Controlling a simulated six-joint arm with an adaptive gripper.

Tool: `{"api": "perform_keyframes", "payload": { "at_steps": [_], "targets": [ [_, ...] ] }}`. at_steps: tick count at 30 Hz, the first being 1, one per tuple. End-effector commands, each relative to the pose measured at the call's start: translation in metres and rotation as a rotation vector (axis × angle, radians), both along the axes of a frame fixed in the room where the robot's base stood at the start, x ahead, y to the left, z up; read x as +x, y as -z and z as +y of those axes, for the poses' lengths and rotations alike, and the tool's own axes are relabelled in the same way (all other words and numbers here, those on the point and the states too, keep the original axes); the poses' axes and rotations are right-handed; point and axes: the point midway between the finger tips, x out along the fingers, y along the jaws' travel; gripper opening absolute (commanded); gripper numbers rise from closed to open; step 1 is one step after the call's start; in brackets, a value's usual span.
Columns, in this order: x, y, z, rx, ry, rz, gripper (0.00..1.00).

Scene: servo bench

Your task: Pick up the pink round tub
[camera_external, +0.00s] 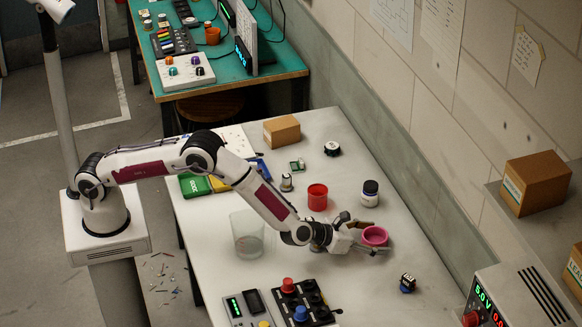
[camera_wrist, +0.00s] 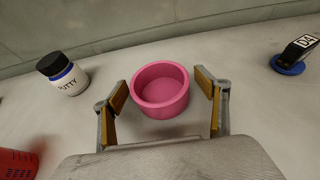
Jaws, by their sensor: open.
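The pink round tub (camera_external: 375,236) stands upright on the white table, near its right edge by the wall. In the wrist view the tub (camera_wrist: 161,103) lies between and a little beyond the two fingers, with its open top facing up and its inside empty. My gripper (camera_external: 366,237) reaches down to the tub from the left. In the wrist view my gripper (camera_wrist: 160,108) is open, one finger on each side of the tub.
A putty jar (camera_external: 370,193) and a red tub (camera_external: 317,197) stand behind my gripper. A small blue-based part (camera_external: 407,283) lies to the right. A clear beaker (camera_external: 247,234) stands left, under my arm. Button boxes (camera_external: 304,302) sit in front. The table around the tub is clear.

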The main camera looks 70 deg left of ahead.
Motion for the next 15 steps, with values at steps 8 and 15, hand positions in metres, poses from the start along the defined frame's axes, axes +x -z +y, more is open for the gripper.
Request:
{"api": "perform_keyframes", "payload": {
  "at_steps": [8,15],
  "targets": [
    [-0.0001,-0.0003,0.0,0.0,0.0,0.0,0.48],
    [0.0,-0.0006,0.0,0.0,0.0,-0.001,0.31]
  ]
}}
